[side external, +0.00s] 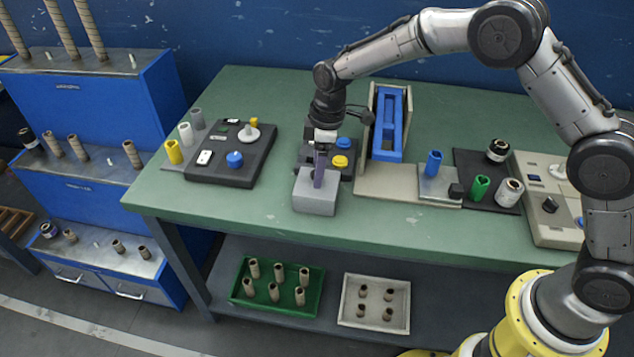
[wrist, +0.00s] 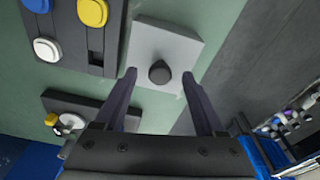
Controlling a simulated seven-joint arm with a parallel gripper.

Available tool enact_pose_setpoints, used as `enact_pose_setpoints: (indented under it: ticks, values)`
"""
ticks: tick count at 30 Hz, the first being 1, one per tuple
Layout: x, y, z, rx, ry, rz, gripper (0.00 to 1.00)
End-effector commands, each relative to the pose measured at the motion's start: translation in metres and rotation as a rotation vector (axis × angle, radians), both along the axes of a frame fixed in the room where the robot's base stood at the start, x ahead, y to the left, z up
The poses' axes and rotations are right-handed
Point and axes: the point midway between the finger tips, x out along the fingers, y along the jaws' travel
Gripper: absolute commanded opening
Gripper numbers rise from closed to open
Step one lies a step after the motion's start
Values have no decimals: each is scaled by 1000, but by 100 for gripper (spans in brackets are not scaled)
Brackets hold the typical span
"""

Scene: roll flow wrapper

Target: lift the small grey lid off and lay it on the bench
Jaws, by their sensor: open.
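The small grey lid (wrist: 170,42) shows in the wrist view as a pale grey square with a dark round knob (wrist: 159,72). In the side view the lid tops a grey box (side external: 314,203) near the front edge of the green bench (side external: 240,228). My gripper (wrist: 158,80) is open, and its fingertips lie on either side of the knob in the wrist view. In the side view my gripper (side external: 319,178) is right above the box and hides part of its top.
A dark button panel (side external: 346,171) with blue and yellow buttons stands just behind the box. A dark control board (side external: 205,171) is to the left, and a beige stand with a blue chute (side external: 387,122) to the right. Bare bench lies left of the box.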

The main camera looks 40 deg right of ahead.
Motion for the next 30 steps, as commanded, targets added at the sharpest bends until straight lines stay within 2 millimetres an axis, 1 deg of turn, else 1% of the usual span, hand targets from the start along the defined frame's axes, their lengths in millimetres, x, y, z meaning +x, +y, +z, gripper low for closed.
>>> enact_pose_setpoints:
  ticks: [3, 8, 9, 11, 12, 17, 18, 21, 30]
  values:
    - [0, 1, -5, 0, 0, 0, 72]
    - [0, 1, -5, 0, 0, 0, 72]
    - [0, 1, -5, 0, 0, 0, 70]
    - [0, 1, -5, 0, 0, 0, 59]
    - [0, 1, -5, 0, 0, 0, 52]
    - [0, 1, -5, -1, -1, 0, 23]
    - [0, 1, -5, -1, -1, 0, 16]
    - [1, 0, -5, -1, -1, 0, 0]
    - [1, 0, -4, 0, -1, 0, 0]
